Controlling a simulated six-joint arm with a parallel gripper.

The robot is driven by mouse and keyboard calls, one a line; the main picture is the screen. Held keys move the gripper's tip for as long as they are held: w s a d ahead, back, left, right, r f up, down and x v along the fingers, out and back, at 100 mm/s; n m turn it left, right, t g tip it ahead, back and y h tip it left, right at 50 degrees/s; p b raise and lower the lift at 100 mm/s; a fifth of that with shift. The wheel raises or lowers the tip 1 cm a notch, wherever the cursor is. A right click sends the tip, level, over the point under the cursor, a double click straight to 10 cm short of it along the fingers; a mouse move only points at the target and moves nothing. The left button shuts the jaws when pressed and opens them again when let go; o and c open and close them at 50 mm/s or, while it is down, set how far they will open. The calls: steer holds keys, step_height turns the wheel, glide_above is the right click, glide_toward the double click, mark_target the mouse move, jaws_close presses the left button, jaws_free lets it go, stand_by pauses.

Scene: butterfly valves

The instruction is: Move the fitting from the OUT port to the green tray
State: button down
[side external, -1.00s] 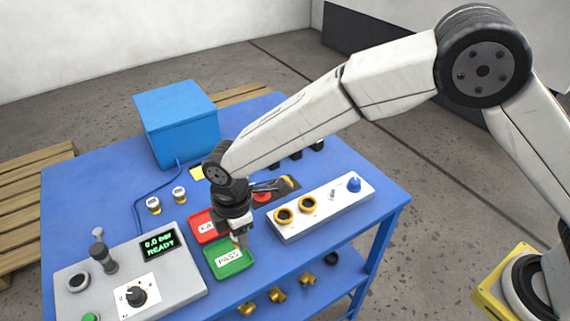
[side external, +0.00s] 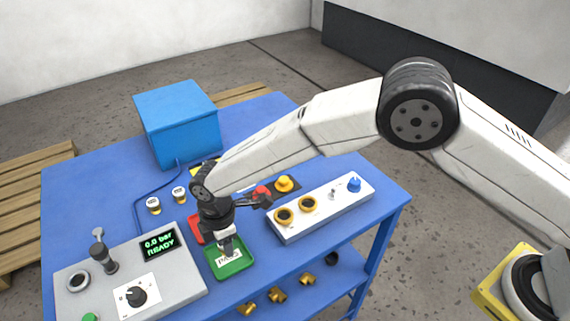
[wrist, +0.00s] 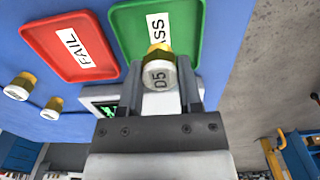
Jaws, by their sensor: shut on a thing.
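The fitting (wrist: 158,73), with a white cap marked 05 and a brass end, is between the fingers of my gripper (wrist: 159,88) in the wrist view. My gripper is shut on it. In the side view my gripper (side external: 227,250) points down over the green tray (side external: 243,264), and its fingers mostly hide the fitting. The green tray, labelled PASS, also shows behind the fitting in the wrist view (wrist: 186,50). Whether the fitting touches the tray floor I cannot tell. No port label reading OUT is legible.
The red FAIL tray (wrist: 60,52) is beside the green one. Two similar fittings (side external: 154,206) (side external: 179,194) stand left of the trays. A grey control panel (side external: 190,285) reads 0.0 bar READY. A white block (side external: 327,209) with brass rings is to the right; a blue box (side external: 178,125) is behind.

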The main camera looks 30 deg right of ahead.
steer(key=shift+f, duration=1.1)
steer(key=shift+f, duration=0.15)
steer(key=shift+c, duration=1.4)
jaws_free()
step_height(320, 180, up, 12)
steer(key=shift+r, duration=0.2)
steer(key=shift+d, duration=0.1)
